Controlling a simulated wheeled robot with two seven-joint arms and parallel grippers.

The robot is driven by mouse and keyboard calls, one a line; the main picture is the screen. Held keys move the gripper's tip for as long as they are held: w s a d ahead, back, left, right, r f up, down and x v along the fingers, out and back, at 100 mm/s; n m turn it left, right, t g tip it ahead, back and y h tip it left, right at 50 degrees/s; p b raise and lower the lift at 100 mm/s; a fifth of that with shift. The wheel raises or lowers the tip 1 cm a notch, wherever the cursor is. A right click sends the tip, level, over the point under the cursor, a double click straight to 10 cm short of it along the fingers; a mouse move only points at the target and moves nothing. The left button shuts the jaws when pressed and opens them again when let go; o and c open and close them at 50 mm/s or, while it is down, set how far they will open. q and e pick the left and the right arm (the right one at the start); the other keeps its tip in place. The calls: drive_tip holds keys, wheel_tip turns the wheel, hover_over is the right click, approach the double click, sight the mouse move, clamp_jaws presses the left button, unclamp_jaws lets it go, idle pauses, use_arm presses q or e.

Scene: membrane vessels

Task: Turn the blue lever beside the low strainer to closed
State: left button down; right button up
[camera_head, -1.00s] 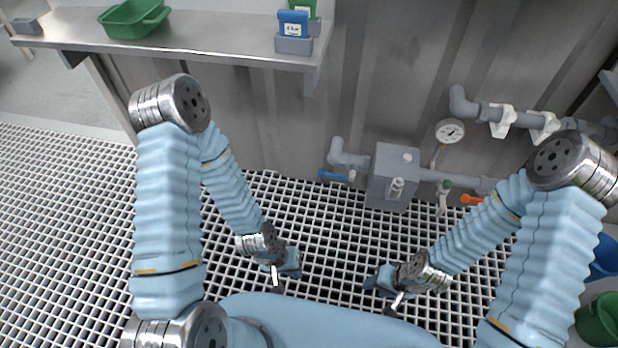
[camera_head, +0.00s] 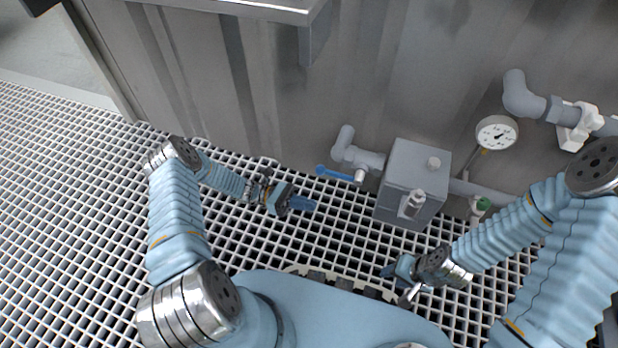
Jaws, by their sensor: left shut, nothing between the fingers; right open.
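The blue lever (camera_head: 335,174) sits on a small valve at the left of the pipework. It points left from the valve stem, roughly in line with the pipe. The low strainer (camera_head: 412,184) is the grey box just right of it. My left gripper (camera_head: 312,205) is shut and empty, below and slightly left of the lever, apart from it in the picture. My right gripper (camera_head: 386,272) is below the strainer, apart from it. Its fingers are small in this view and point left.
A grey pipe with a white clamp (camera_head: 574,126) runs along the wall. A metal shelf edge (camera_head: 262,10) overhangs at the top. The grating floor (camera_head: 80,210) is open on the left.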

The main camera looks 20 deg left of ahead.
use_arm(q)
drive_tip(key=w+a+r+n+t+h, duration=0.2)
drive_tip(key=a+r+t+h, duration=0.15)
drive_tip(key=a, duration=0.45)
drive_tip(key=p, duration=0.2)
approach(327, 174)
drive_tip(key=shift+h, duration=0.25)
drive_tip(key=x, duration=0.4)
drive_tip(key=shift+w+d+f, duration=0.1)
drive_tip(key=shift+d+f, duration=0.1)
drive_tip(key=shift+f, duration=0.15)
drive_tip(key=shift+r, duration=0.1)
